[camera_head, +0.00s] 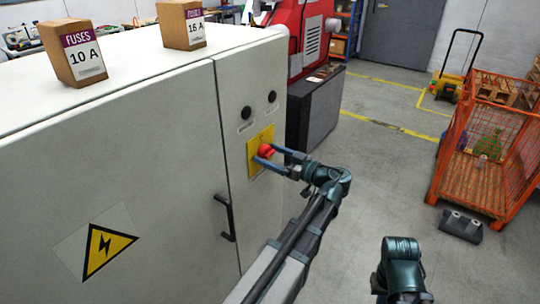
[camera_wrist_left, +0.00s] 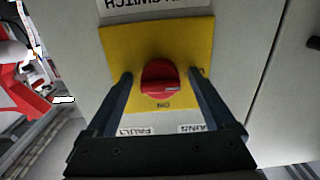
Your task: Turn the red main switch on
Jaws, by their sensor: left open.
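The red main switch (camera_head: 266,151) is a round red knob on a yellow plate (camera_head: 254,163) on the front of the grey cabinet. It also shows in the left wrist view (camera_wrist_left: 158,80), upside down, with a raised grip bar lying roughly level in that picture. The word ON stands on the plate below the knob there. My left gripper (camera_head: 264,153) is open, its blue fingers on either side of the knob. In the left wrist view, my left gripper (camera_wrist_left: 160,76) shows a narrow gap at each side. I cannot tell if either finger touches. My right gripper is out of view.
The cabinet (camera_head: 150,150) fills the left, with a black door handle (camera_head: 226,218) and two black knobs above the switch. Two fuse boxes (camera_head: 73,52) stand on top. An orange cage (camera_head: 490,150) stands at the right. Open floor (camera_head: 380,190) lies between.

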